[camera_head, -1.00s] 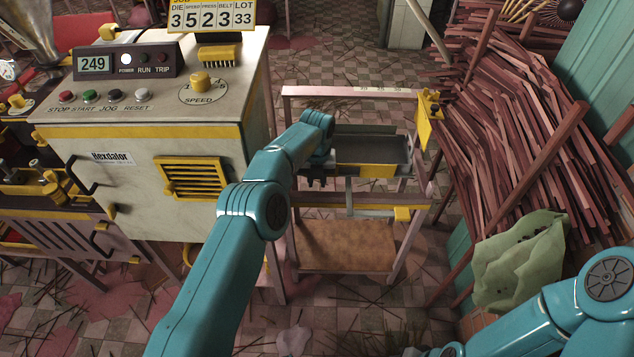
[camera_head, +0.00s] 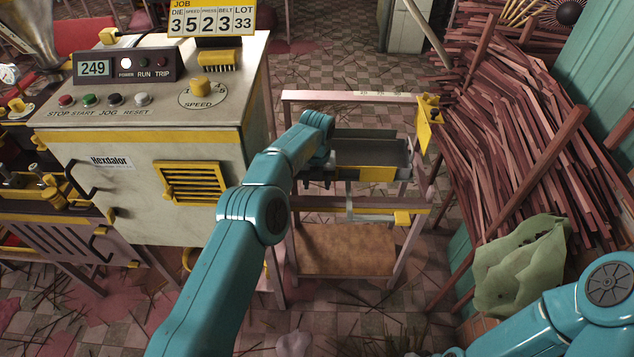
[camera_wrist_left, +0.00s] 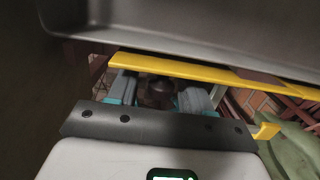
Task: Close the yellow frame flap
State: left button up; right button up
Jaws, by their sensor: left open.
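The yellow flap (camera_head: 428,124) stands at the right end of the metal frame (camera_head: 350,96), upright and angled outward. A grey tray (camera_head: 372,152) with a yellow front strip (camera_head: 378,174) sits inside the frame. My left gripper is mostly hidden behind its own arm at the tray's left side in the head view. In the left wrist view my left gripper (camera_wrist_left: 158,92) is open and empty, its fingers apart just below a yellow strip (camera_wrist_left: 205,73) along the grey tray edge (camera_wrist_left: 190,45). I cannot tell whether they touch. My right gripper is out of view.
The extruder cabinet (camera_head: 140,195) stands close on the left. A heap of reddish sticks (camera_head: 530,130) and a green sack (camera_head: 520,265) crowd the right side. A brown lower shelf (camera_head: 345,248) lies under the tray. The floor behind the frame is fairly open.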

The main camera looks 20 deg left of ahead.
pick_arm(q)
notch_tip(320, 180, up, 16)
jog(key=s+p, duration=0.1)
jog(key=p, duration=0.1)
jog(key=shift+s+d+f+p, duration=0.15)
jog(key=shift+d+f+p, duration=0.1)
jog(key=shift+p, duration=0.1)
jog(key=s+d+f+n+h+p, duration=0.1)
jog(key=s+d+f+n+h, duration=0.15)
jog(key=s+f+n, duration=0.5)
jog(key=s+d+f+n+h, duration=0.1)
jog(key=s+d+f+n, duration=0.3)
jog(key=f+n, duration=0.7)
jog(key=s+f+n, duration=0.2)
jog(key=s+n, duration=0.6)
jog(key=s, duration=0.5)
jog(key=s+f+n+p, duration=0.1)
jog(key=s+f+n, duration=0.1)
jog(key=s+n, duration=0.6)
jog(key=s, duration=0.4)
jog(key=shift+s+d+f+g+h, duration=0.2)
jog(key=shift+s+d+g+h, duration=0.1)
jog(key=shift+s+h, duration=0.1)
